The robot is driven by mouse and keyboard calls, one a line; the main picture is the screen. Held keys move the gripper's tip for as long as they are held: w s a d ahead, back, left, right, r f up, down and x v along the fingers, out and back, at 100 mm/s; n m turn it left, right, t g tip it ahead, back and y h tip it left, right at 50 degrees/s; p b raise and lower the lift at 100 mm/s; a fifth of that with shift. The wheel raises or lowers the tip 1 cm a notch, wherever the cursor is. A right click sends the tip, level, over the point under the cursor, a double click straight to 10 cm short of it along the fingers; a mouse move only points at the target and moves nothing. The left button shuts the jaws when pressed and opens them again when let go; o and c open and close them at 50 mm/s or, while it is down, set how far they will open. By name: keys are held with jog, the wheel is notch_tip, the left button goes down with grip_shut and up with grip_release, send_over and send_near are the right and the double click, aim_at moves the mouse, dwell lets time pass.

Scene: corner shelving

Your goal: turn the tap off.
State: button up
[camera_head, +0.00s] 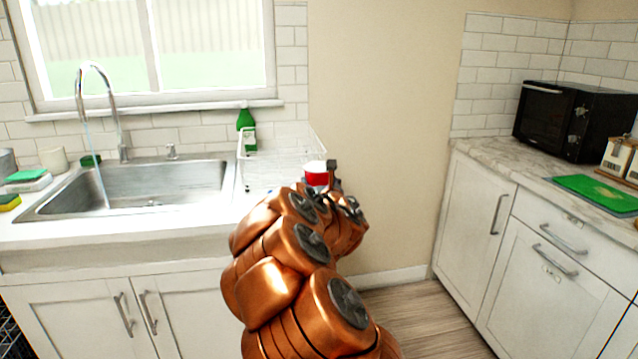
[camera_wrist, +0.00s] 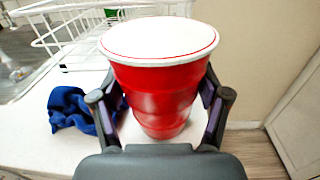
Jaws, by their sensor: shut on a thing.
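The tap (camera_head: 85,92) is a tall chrome gooseneck at the back of the sink. A stream of water (camera_head: 97,160) falls from its spout into the steel sink (camera_head: 150,188). A small chrome fitting (camera_head: 171,152) stands to the right of the tap. My gripper (camera_head: 326,180) is right of the sink, well away from the tap. In the wrist view my gripper (camera_wrist: 160,118) is shut on a red cup (camera_wrist: 160,90) with a white rim, which stands upright between the fingers. In the head view the red cup (camera_head: 316,178) is partly hidden by my arm.
A white wire dish rack (camera_head: 285,150) stands on the counter beside the sink, with a green bottle (camera_head: 246,128) behind it. A blue cloth (camera_wrist: 72,109) lies left of the cup. A black microwave (camera_head: 560,120) is on the right counter. The floor between the counters is clear.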

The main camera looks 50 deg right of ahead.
jog(key=shift+f, duration=0.15)
jog(key=o, duration=0.8)
jog(key=shift+r, duration=0.25)
jog(key=shift+b+v, duration=1.5)
jog(key=shift+v, duration=4.5)
